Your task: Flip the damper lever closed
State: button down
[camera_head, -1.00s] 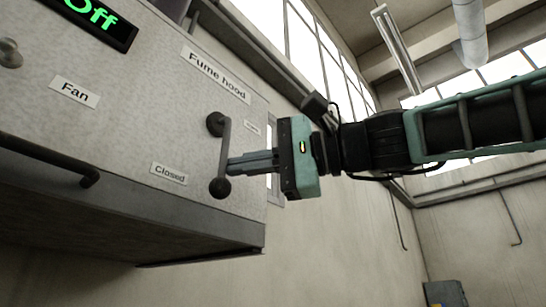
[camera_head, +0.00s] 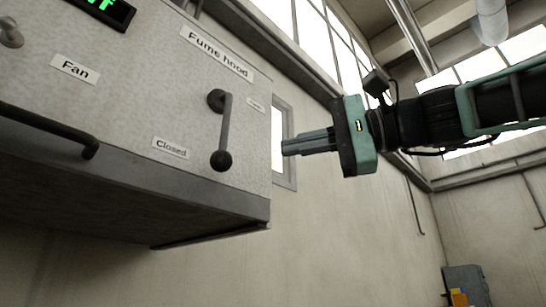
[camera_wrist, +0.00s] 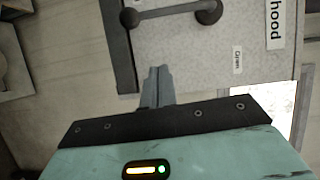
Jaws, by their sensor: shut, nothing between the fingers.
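The damper lever (camera_head: 224,132) is a dark grey bar on the fume hood front, with a round pivot at the top and a ball knob at the bottom. It hangs nearly straight down, its knob right of the "Closed" label (camera_head: 171,148). A smaller label, perhaps "Open", is right of the pivot. In the wrist view the lever (camera_wrist: 172,13) lies across the top, ahead of the fingers. My gripper (camera_head: 284,147) is shut and empty, to the right of the lever and apart from it. Its fingers also show in the wrist view (camera_wrist: 157,72).
The fume hood (camera_head: 120,105) also carries a "Fan" label (camera_head: 75,68), a knob (camera_head: 10,32), a green-lit display (camera_head: 105,8) and a dark handle bar (camera_head: 45,127). A window lies behind my gripper.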

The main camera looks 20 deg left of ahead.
jog(key=shift+d+r+b, duration=0.1)
jog(key=shift+d+b, duration=0.45)
jog(key=shift+d, duration=1.45)
notch_tip(320, 180, down, 33)
jog(key=t+h, duration=0.2)
jog(key=h, duration=0.6)
jog(key=s+d+f+n+h, duration=0.3)
jog(key=s+d+f, duration=0.3)
jog(key=d+f, duration=0.4)
jog(key=s+d+f+n+g+h, duration=0.1)
jog(key=s+d+f+n+h, duration=0.2)
jog(key=f, duration=1.4)
jog(key=s+d+h, duration=0.3)
jog(key=s+d, duration=0.1)
jog(key=d, duration=0.3)
jog(key=shift+d+f+n, duration=0.3)
jog(key=shift+d+f, duration=0.05)
jog(key=shift+f, duration=0.05)
jog(key=shift+s, duration=0.1)
